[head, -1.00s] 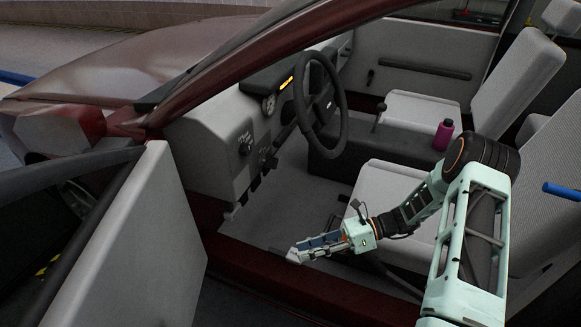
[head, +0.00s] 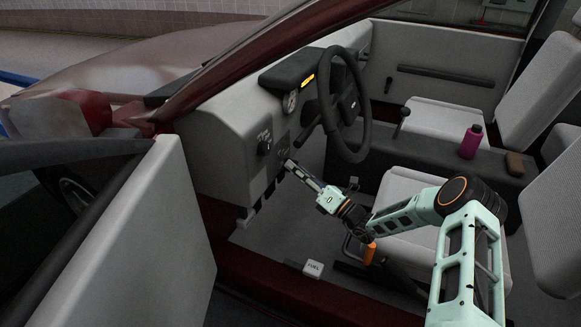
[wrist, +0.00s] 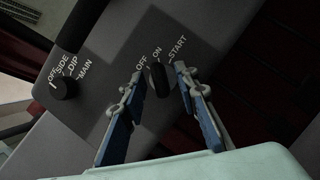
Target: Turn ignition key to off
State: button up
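The dark ignition key (wrist: 158,80) sits on the grey dash panel in the wrist view, below the labels OFF, ON and START. Its upper end points about at ON. My gripper (wrist: 159,74) is open, with one fingertip on each side of the key. Gaps show between key and fingers, so it does not look gripped. In the head view my gripper (head: 288,164) reaches the lower dash, left of the steering wheel. The key itself is too small or hidden to make out there.
A light knob (wrist: 64,88) labelled OFF, SIDE, DIP and MAIN is left of the key. The steering wheel (head: 364,125) is right of my gripper. Pedals (head: 268,198) hang below. A FUEL lever (head: 313,269) and an orange-handled lever (head: 369,254) are by the seat. The open door (head: 160,235) stands left.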

jog(key=shift+x, duration=1.15)
jog(key=shift+c, duration=0.2)
grip_shut()
